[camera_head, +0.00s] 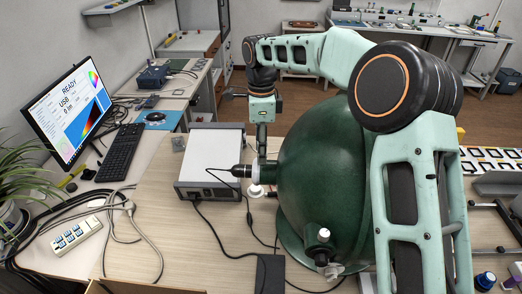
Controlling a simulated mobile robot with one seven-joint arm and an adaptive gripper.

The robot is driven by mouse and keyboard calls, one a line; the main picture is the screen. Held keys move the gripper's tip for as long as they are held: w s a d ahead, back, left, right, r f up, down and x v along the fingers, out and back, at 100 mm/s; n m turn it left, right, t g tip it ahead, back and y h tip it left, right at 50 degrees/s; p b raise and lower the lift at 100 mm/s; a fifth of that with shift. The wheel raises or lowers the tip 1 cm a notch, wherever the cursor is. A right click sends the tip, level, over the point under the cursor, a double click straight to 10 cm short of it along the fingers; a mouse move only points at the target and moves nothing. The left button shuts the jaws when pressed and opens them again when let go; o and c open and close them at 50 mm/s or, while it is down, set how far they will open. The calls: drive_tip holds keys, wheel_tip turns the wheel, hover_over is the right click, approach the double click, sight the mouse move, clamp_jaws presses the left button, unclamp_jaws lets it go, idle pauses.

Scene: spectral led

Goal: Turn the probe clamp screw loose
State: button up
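A dark green integrating sphere (325,165) stands on the bench in the middle of the view. A black probe (240,171) points into a port on its left side, with a cable running from its outer end. A small white round part (255,190) sits just below the probe; I cannot tell whether it is the clamp screw. My gripper (262,148) hangs downward at the sphere's left side, directly above the probe port. Its fingertips are small and partly merge with the port, so contact and opening cannot be made out.
A white instrument box (211,160) stands left of the probe. Loose cables, a black adapter (270,273) and a power strip (76,236) lie in front and left. A monitor (68,112) and keyboard (120,152) are at left. My arm covers the sphere's right side.

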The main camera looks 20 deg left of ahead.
drive_tip(key=shift+f, duration=0.6)
clamp_jaws()
drive_tip(key=shift+n, duration=0.4)
drive_tip(key=n, duration=0.4)
drive_tip(key=shift+n+p, duration=0.3)
drive_tip(key=shift+p, duration=0.1)
drive_tip(key=n, duration=0.5)
drive_tip(key=shift+p, duration=0.3)
drive_tip(key=shift+n, duration=0.3)
